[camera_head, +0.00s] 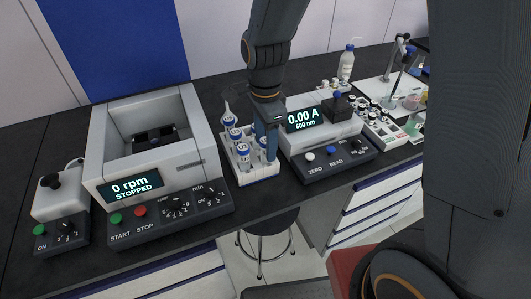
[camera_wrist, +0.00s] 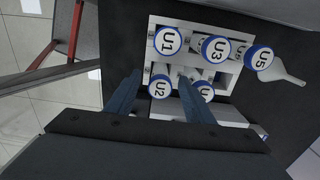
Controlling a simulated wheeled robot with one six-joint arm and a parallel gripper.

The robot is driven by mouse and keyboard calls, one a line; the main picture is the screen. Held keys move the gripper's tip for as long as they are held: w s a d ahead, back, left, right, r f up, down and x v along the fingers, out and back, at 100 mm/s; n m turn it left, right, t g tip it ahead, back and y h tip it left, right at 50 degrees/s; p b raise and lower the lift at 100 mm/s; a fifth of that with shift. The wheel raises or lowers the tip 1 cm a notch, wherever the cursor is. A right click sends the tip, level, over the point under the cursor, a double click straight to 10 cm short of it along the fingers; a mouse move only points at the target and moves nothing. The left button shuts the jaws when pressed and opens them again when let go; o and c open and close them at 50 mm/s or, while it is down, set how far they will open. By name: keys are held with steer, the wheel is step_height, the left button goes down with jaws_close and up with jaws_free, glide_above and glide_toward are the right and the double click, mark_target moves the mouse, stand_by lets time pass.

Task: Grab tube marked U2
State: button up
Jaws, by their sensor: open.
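The tube marked U2 (camera_wrist: 160,86) has a white cap with a blue rim. It stands in a white rack (camera_head: 262,180) on the dark bench. My gripper (camera_wrist: 160,75) is open above the rack, its two blue fingers on either side of the U2 cap in the wrist view. Whether they reach down to the tube's level I cannot tell. In the head view my gripper (camera_head: 267,135) is over the right part of the rack and hides some tubes. I cannot read which one is U2 there.
Tubes U1 (camera_wrist: 168,40), U3 (camera_wrist: 215,48) and U5 (camera_wrist: 259,57) form the other row. Another tube (camera_wrist: 205,91), its label partly hidden, is beside the right finger. A centrifuge (camera_head: 150,170) stands left of the rack, a photometer (camera_head: 322,135) close on its right.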

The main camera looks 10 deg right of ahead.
steer(key=c, duration=1.1)
steer(key=shift+r, duration=0.1)
